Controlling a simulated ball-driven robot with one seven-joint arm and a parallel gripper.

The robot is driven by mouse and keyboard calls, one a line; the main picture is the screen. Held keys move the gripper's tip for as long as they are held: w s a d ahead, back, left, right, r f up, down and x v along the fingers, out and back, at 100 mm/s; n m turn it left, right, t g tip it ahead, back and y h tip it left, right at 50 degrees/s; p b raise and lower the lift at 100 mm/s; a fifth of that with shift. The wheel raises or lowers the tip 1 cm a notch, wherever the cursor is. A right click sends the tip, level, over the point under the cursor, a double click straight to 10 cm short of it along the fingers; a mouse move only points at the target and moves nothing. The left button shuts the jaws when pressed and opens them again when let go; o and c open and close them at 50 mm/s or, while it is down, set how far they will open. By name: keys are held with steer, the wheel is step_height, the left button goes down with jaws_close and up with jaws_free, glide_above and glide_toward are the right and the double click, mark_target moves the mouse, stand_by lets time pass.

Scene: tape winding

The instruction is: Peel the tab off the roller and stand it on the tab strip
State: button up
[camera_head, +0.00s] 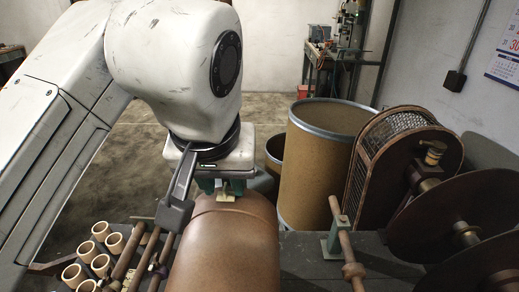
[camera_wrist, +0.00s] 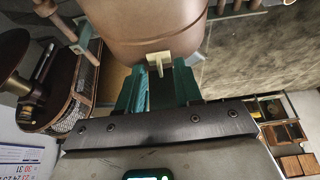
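The roller (camera_head: 228,248) is a large, smooth brown cylinder in the lower middle of the head view. It fills the top of the wrist view (camera_wrist: 145,25). A small pale yellow tab (camera_head: 228,196) sits on the roller. In the wrist view the tab (camera_wrist: 159,63) shows a flat plate with a raised fin. My gripper (camera_head: 221,186) is right at the tab, above the roller. In the wrist view its green fingers (camera_wrist: 160,76) stand apart, with a visible gap beside the tab's fin. I cannot make out the tab strip clearly.
Several pale cardboard cores (camera_head: 100,231) stand at the lower left beside thin brown rods (camera_head: 128,252). A tall fibre drum (camera_head: 322,165) is behind the bench. Large dark discs (camera_head: 440,215) and a green bracket with a rod (camera_head: 340,232) stand at the right.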

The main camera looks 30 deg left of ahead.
mark_target(224, 189)
steer(key=shift+w+f, duration=0.1)
steer(key=shift+f, duration=0.3)
jaws_close()
stand_by(0.4)
steer(key=shift+r, duration=0.25)
steer(key=shift+r+p, duration=2.35)
steer(key=shift+r, duration=0.1)
